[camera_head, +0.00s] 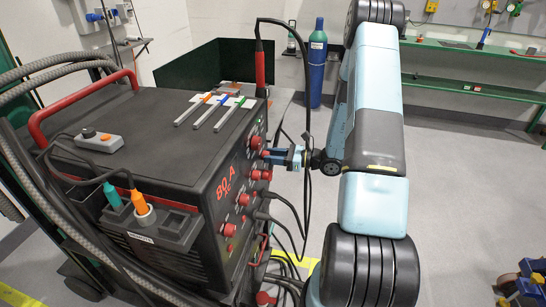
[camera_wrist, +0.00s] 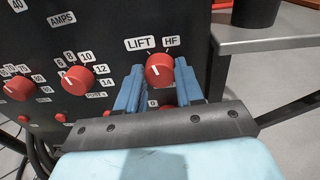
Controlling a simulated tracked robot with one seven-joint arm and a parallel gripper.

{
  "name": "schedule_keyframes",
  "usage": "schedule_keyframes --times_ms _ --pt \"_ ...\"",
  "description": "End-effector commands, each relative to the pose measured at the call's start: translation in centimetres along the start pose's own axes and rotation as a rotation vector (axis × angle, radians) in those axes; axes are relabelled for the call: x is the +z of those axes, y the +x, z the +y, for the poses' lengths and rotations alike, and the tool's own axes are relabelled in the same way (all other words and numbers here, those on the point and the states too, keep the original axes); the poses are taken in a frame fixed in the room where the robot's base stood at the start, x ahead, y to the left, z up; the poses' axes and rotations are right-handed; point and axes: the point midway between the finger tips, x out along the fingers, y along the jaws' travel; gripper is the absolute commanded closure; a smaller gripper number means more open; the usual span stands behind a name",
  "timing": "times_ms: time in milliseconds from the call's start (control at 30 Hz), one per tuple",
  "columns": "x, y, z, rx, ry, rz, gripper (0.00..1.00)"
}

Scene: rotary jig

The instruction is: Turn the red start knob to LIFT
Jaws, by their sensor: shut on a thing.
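The red start knob (camera_wrist: 160,68) is on the dark front panel of the welding machine (camera_head: 110,180). In the wrist view the LIFT label (camera_wrist: 140,43) is above it to the left and the HF label (camera_wrist: 171,42) above it to the right. A short white mark on the knob lies left of its middle, on the LIFT side; its exact line is hard to tell. My gripper (camera_wrist: 159,93) has a blue finger on each side of the knob and is shut on it. In the head view my gripper (camera_head: 276,155) reaches the panel from the right.
Other red knobs (camera_wrist: 78,79) sit left of the start knob, with an AMPS label above. Cables hang close below and behind my gripper. A grey table (camera_wrist: 265,40) stands right of the panel. A blue gas cylinder (camera_head: 317,65) stands behind.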

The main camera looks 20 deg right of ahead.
Motion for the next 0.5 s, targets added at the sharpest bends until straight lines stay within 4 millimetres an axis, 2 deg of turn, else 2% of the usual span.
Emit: schedule_keyframes --times_ms 200,500 --pt "-0.18 -0.12 0.03 -0.010 -0.147 0.014 0.94" --pt "-0.19 -0.09 0.12 -0.015 -0.266 0.021 0.94"
